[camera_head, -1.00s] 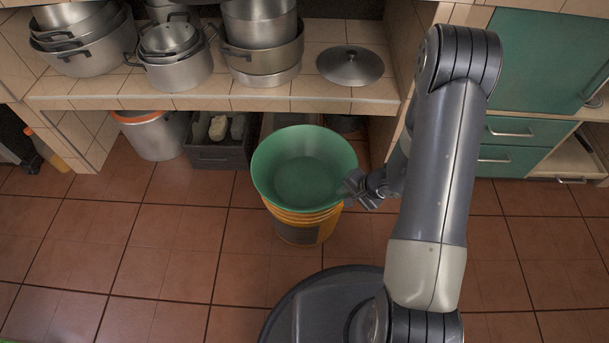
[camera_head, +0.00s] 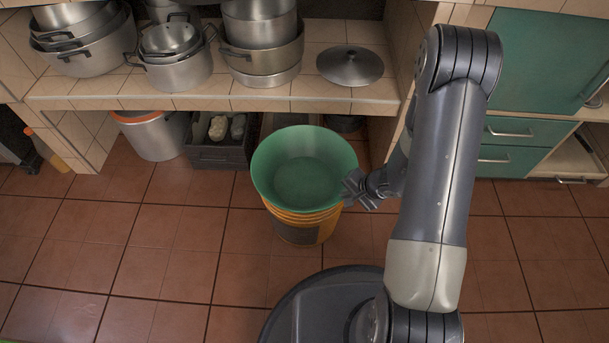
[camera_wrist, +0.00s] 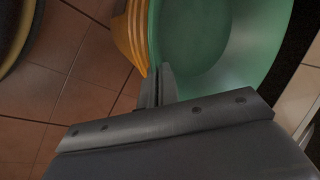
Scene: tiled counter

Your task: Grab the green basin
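The green basin (camera_head: 303,165) is wide and round. It sits on top of a stack of yellow-orange buckets (camera_head: 302,218) on the floor, and its inside is empty. My gripper (camera_head: 354,188) is at the basin's right rim in the head view. In the wrist view, the two fingers (camera_wrist: 158,82) are close together with the thin rim of the basin (camera_wrist: 215,35) between them. The orange bucket rims (camera_wrist: 131,32) lie just left of the fingers. The fingertips' exact grip on the rim is small and partly hidden.
A tiled shelf (camera_head: 210,103) with steel pots and a lid (camera_head: 350,66) stands behind the basin. A dark crate (camera_head: 218,152) and a steel pot with an orange rim (camera_head: 152,135) are under it. Green drawers (camera_head: 520,130) stand at right. The tiled floor (camera_head: 150,240) at front left is clear.

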